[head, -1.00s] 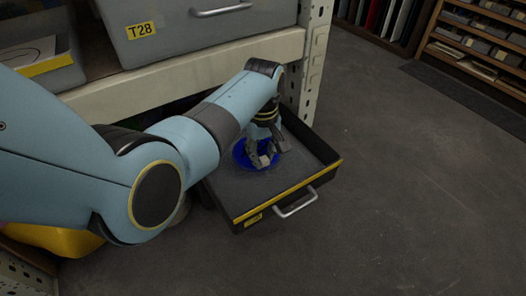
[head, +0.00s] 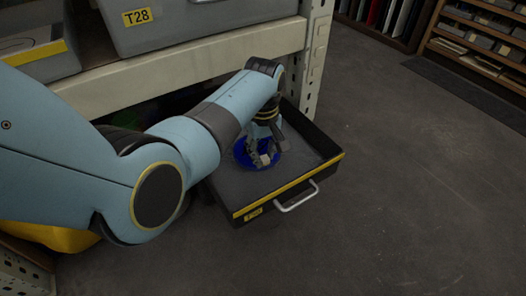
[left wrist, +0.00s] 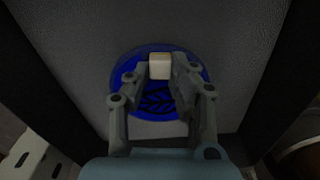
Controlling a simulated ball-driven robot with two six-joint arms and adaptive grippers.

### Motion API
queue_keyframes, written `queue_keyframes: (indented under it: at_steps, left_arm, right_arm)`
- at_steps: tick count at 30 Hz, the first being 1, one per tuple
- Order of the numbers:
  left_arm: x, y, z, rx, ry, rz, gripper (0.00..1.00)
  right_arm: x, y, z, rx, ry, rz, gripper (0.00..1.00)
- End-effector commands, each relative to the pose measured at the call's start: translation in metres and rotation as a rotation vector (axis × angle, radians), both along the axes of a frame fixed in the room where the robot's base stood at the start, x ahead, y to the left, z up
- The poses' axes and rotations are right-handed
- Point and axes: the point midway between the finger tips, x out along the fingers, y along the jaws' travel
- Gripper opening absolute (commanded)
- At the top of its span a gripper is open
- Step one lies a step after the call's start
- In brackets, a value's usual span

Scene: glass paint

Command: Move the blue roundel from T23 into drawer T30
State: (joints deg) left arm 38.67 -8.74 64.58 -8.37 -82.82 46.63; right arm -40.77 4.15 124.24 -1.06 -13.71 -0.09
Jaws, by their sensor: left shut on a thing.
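The blue roundel (head: 242,154) is a dark blue disc with a black leaf-like pattern and a pale block-shaped knob; it also shows in the left wrist view (left wrist: 190,100). It is inside the open drawer (head: 302,184), over its grey floor. I cannot tell whether it touches the floor. The drawer is dark with a yellow front edge, a silver handle and a small yellow label too blurred to read surely. My left gripper (head: 267,158) points down into the drawer and is shut on the roundel at its pale knob (left wrist: 159,66). My right gripper is out of view.
The grey bin labelled T28 (head: 190,22) sits on the pale shelf beam (head: 200,65) above the drawer. A shelf upright (head: 312,60) stands just behind it. Open dark floor (head: 420,190) lies to the right. A rack (head: 480,40) stands at the back right.

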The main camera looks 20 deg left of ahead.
Motion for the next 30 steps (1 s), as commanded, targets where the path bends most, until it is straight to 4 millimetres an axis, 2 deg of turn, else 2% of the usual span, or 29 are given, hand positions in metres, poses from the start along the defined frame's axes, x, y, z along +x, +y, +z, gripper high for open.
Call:
queue_keyframes:
  at_steps: [5,30]
  left_arm:
    - [0.0009,0.0002,0.0022,0.000,-0.003,-0.008,0.00]
    - [0.0005,0.0001,-0.0052,0.000,-0.001,-0.008,0.00]
  right_arm:
    - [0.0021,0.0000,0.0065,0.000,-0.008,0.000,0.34]
    - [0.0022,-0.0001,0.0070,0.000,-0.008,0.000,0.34]
